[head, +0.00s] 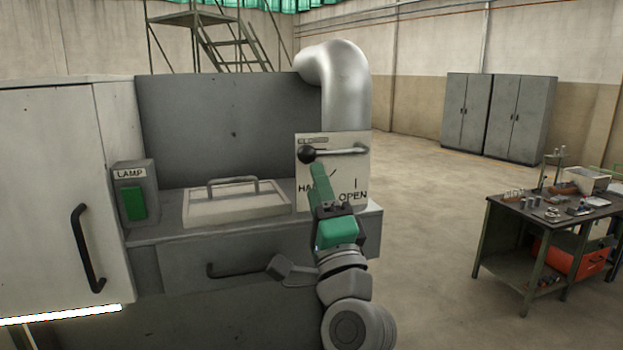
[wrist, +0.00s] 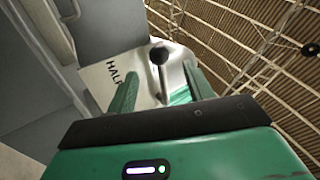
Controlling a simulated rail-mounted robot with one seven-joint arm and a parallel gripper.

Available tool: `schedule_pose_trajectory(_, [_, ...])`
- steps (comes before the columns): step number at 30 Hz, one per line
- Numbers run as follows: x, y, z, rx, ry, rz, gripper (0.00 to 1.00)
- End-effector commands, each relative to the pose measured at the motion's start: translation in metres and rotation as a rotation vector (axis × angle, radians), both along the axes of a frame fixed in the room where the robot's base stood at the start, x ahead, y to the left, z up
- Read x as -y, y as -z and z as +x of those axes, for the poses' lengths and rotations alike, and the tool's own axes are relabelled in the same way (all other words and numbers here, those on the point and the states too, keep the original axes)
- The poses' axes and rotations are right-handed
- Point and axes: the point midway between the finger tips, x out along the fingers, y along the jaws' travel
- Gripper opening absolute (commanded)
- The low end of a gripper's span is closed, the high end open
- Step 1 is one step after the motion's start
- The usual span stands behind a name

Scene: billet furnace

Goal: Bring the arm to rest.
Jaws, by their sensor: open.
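My gripper (head: 319,172) is raised in front of the lever plate (head: 347,174) on the furnace's right side. Its two green fingers are open, and they also show in the wrist view (wrist: 160,84). A lever with a black knob (head: 307,154) lies nearly level across the top of the plate, knob to the left. In the wrist view the knob (wrist: 159,55) appears between and beyond the fingers; I cannot tell whether they touch it. The plate reads OPEN at lower right, HALF partly hidden by my gripper, and a small label at top left.
A lamp box (head: 134,193) with a green switch and a pale handled lid (head: 237,204) sit on the grey counter. A pale door (head: 62,195) stands at left. A silver pipe (head: 345,85) rises behind the plate. A workbench (head: 555,215) stands right; floor between is clear.

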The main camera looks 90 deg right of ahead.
Motion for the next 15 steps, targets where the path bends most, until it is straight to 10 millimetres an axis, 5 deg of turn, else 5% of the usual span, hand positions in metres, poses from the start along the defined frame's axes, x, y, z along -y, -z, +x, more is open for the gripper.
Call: schedule_pose_trajectory(15, [-0.0148,0.0097,-0.0054,0.000,0.000,-0.001,0.52])
